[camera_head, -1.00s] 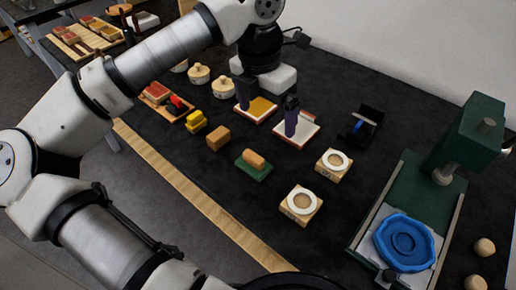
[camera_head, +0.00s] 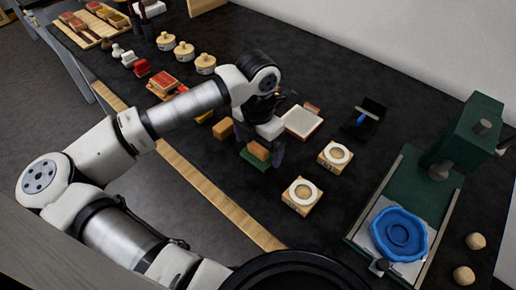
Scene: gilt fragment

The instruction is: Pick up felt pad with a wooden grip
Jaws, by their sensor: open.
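The felt pad with a wooden grip (camera_head: 258,150) lies on the dark table, a green base with a tan wooden block on top. My gripper (camera_head: 260,145) points down at it, with one dark finger on its left side and the other on its right. The fingers are open and look low, around the pad. Part of the pad is hidden by my fingers, and I cannot tell whether they touch it.
A tan block (camera_head: 223,128) stands close at the left of the pad. A white pad with a red edge (camera_head: 302,122) lies behind to the right. Two wooden blocks with white rings stand to the right, the nearer one (camera_head: 302,195) in front. A green press (camera_head: 420,195) stands at far right.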

